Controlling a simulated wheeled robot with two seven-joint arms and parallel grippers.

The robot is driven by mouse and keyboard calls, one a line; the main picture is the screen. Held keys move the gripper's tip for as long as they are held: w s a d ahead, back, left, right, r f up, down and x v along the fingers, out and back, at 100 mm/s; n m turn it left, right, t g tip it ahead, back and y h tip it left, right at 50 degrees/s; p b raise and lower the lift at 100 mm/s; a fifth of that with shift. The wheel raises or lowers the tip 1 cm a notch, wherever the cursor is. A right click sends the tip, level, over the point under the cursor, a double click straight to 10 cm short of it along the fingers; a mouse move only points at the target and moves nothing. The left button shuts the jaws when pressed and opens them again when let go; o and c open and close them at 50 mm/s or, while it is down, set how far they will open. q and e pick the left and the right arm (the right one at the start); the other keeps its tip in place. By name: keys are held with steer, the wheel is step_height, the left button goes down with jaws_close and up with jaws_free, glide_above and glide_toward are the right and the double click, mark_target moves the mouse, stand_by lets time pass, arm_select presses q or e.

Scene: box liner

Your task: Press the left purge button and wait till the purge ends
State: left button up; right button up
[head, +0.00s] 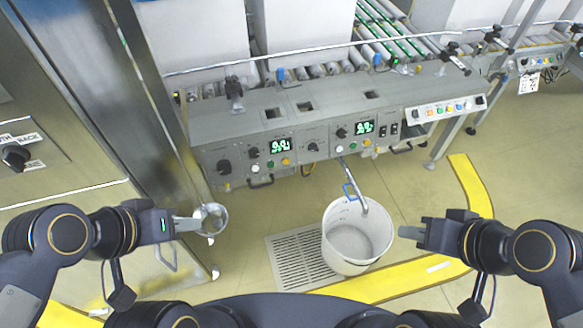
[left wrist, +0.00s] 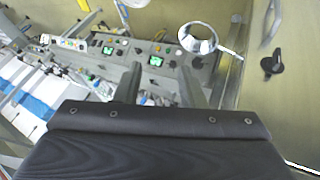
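The grey control panel (head: 235,163) has a left display (head: 281,147) and a right display (head: 366,127), both lit green. Small coloured buttons sit below each, among them a yellow button (head: 285,161) at left. Labels are too small to read, so I cannot tell which is the left purge button. My left gripper (head: 190,222) is in front of and below the panel's left end, apart from it. In the left wrist view its fingers (left wrist: 160,85) stand apart and empty, with the panel beyond. My right gripper (head: 410,232) is right of the bucket, apart from the panel; its opening is unclear.
A round metal ring or cup (head: 212,220) is close by my left gripper. A white bucket (head: 350,255) stands under a pipe (head: 354,183) from the panel, partly beside a floor grate (head: 295,262). A steel cabinet (head: 60,150) borders the left. Rollers (head: 375,45) lie behind the panel.

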arm_select(q)
jaws_close()
stand_by(0.5)
steer(key=shift+f, duration=0.1)
stand_by(1.2)
